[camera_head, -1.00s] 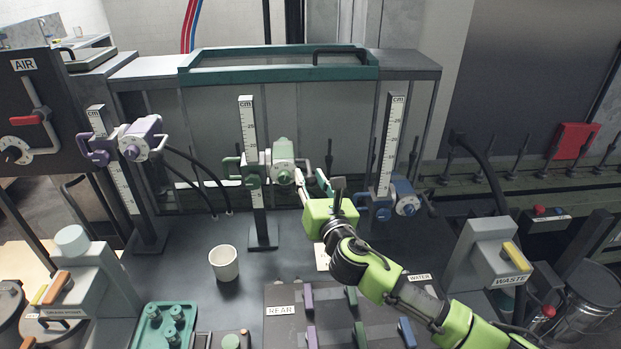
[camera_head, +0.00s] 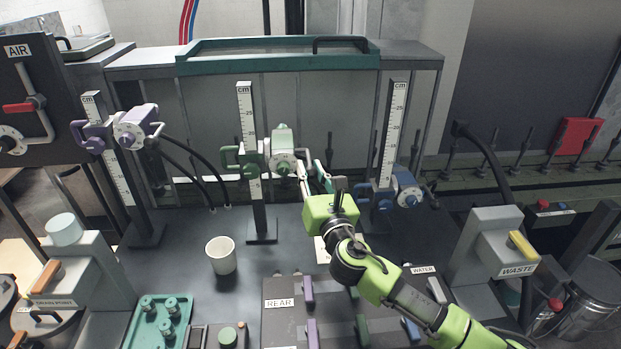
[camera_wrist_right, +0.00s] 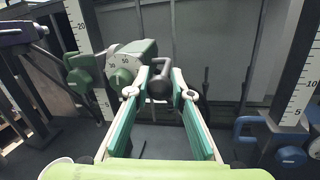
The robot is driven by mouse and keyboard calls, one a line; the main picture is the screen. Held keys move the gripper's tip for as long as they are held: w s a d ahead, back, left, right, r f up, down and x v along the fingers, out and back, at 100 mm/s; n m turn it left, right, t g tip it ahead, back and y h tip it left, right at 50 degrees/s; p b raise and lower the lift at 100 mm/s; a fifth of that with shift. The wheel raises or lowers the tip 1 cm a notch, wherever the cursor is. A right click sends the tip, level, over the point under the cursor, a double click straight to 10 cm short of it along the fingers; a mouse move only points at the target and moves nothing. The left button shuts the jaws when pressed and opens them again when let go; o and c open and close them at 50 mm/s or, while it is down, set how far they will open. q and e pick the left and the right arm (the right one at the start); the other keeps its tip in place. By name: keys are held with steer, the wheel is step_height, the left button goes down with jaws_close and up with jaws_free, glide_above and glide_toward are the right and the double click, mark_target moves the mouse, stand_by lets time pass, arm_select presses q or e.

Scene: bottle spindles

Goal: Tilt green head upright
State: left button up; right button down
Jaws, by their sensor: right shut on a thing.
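The green head (camera_head: 281,146) is mounted on the middle post with the cm scale (camera_head: 247,120), its pale round dial facing forward. It also shows in the right wrist view (camera_wrist_right: 134,58), its body tilted somewhat to the right. A dark grey handle (camera_wrist_right: 160,82) sticks out at the head's right side. My right gripper (camera_head: 308,172) reaches up from the lower right to the head's right side. In the right wrist view its fingertips (camera_wrist_right: 160,92) are closed on the handle from both sides. My left gripper is in neither view.
A purple head (camera_head: 136,127) sits on the left post and a blue head (camera_head: 404,190) on the right post, close to my right arm. A white cup (camera_head: 221,255) stands on the dark bench. A teal tray (camera_head: 143,338) and a REAR-labelled panel (camera_head: 281,325) lie in front.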

steer(key=shift+f+b, duration=0.35)
steer(key=shift+f, duration=0.25)
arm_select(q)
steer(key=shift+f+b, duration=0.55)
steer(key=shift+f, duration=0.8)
arm_select(e)
steer(key=shift+w+f, duration=0.15)
steer(key=shift+f, duration=0.55)
steer(key=shift+w+f, duration=0.15)
steer(key=shift+f, duration=0.55)
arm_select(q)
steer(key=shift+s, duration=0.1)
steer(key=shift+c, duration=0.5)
arm_select(e)
steer(key=shift+d+r, duration=0.1)
